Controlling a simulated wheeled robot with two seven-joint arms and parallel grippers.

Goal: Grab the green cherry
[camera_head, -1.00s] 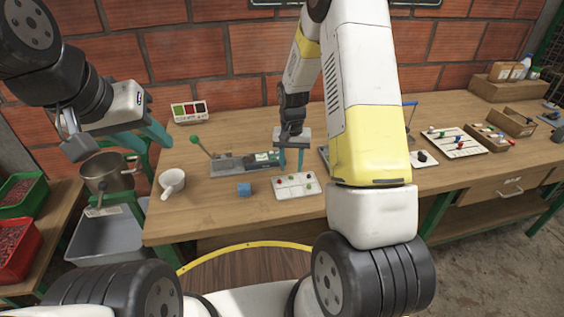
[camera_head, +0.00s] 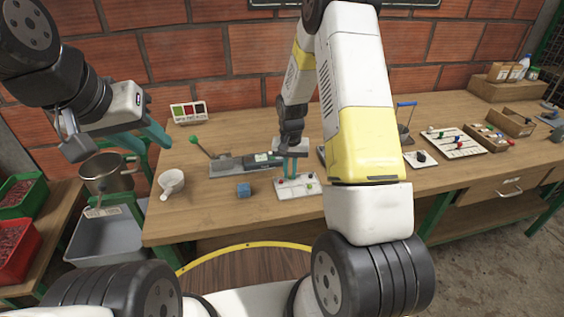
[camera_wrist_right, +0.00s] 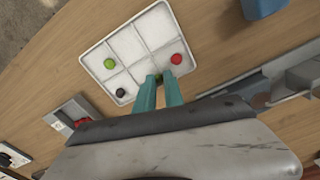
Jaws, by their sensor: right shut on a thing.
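A white sectioned tray (camera_head: 283,192) stands on the bench below my right gripper (camera_head: 290,180). In the right wrist view the tray (camera_wrist_right: 95,60) holds a green cherry (camera_wrist_right: 110,63), a red cherry (camera_wrist_right: 176,59) and a dark cherry (camera_wrist_right: 120,92) in separate compartments. My right gripper (camera_wrist_right: 159,82) has its teal fingertips at the tray's near edge compartment, shut on a small green cherry (camera_wrist_right: 158,77), mostly hidden between the tips. My left gripper (camera_head: 150,138) hangs empty and looks open at the left, away from the tray.
A blue cube (camera_head: 243,190) and a white cup (camera_head: 171,183) stand left of the tray. A device with a green-knobbed lever (camera_head: 194,140) lies behind it. A metal pot (camera_head: 107,176) is beyond the bench's left end. Sample boards and wooden boxes (camera_head: 490,138) stand at the right.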

